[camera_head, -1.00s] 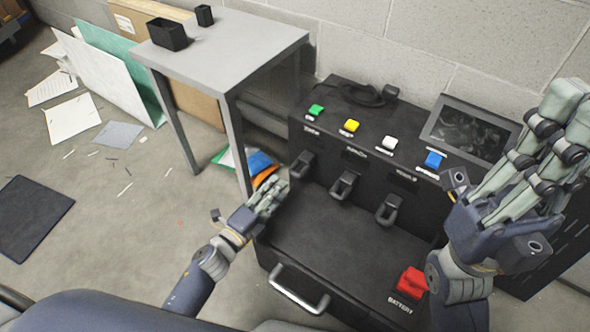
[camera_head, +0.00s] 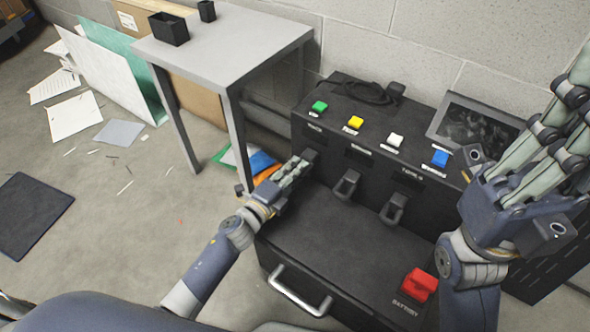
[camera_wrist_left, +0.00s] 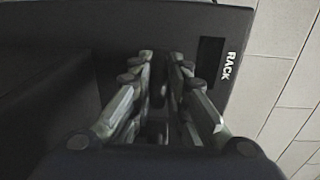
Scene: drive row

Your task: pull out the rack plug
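The rack plug (camera_head: 309,155) is the leftmost dark handle on the front of the black console, below the green button. My left gripper (camera_head: 297,168) is at this plug, its fingers pointing at the console face and covering part of it. In the left wrist view the left gripper (camera_wrist_left: 161,62) has its fingers apart on two sides of a dark gap, beside the label "RACK" (camera_wrist_left: 229,66). The plug's outline between them is too dark to make out, and no firm contact shows. My right gripper (camera_head: 548,130) is raised, empty and open at the right.
Two similar plugs (camera_head: 346,184) (camera_head: 393,209) stand to the right on the console (camera_head: 330,235). A red battery connector (camera_head: 420,283) and a front handle (camera_head: 299,293) are nearer me. A grey table (camera_head: 232,45) with two black boxes stands at the back left.

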